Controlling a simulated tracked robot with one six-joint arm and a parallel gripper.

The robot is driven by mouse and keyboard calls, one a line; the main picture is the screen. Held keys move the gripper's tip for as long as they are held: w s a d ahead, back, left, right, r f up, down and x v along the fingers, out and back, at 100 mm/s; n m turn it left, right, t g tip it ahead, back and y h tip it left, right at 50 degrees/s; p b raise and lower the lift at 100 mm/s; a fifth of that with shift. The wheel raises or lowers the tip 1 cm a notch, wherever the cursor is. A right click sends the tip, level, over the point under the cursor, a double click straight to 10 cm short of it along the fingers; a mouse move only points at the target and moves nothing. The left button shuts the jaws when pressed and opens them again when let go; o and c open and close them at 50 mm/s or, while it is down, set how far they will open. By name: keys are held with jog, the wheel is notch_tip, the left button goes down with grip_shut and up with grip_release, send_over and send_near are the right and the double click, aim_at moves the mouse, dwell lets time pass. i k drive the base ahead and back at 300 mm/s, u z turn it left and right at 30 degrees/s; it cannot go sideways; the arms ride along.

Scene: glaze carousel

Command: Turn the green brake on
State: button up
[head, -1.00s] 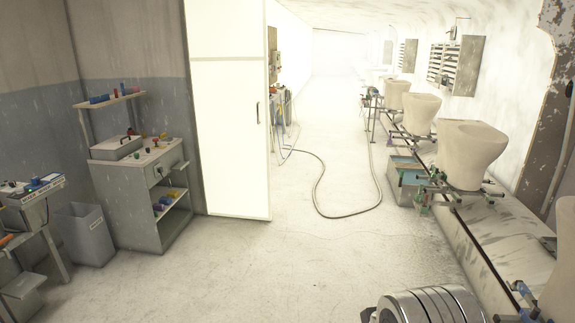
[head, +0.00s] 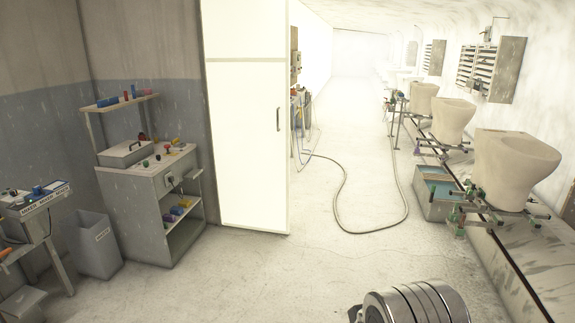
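A grey fixture with green clamp-like parts (head: 458,218) sits under the nearest pale ceramic piece (head: 515,165), on the right side of the head view. I cannot tell which of these parts, if any, is the green brake. A small green knob (head: 146,163) also shows on the grey control cabinet (head: 140,190) at the left. The state of a brake cannot be read at this distance. My gripper is not in view; only a ribbed metal part of my arm shows at the bottom right, well apart from these things.
Several ceramic pieces stand in a row along the right. A box with blue liquid (head: 435,205) is beside the line. A hose (head: 345,215) lies across the floor. A bin (head: 93,245) and a labelled bench (head: 42,200) stand left.

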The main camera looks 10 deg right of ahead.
aim_at(433, 189)
jog(key=z, duration=0.05)
jog(key=i, duration=1.5)
jog(key=z, duration=0.4)
jog(key=i, duration=0.75)
jog(key=z, duration=0.6)
jog(key=i, duration=0.7)
jog(key=z, duration=0.5)
jog(key=i, duration=1.15)
jog(key=u, duration=0.4)
jog(key=i, duration=0.75)
jog(key=u, duration=0.15)
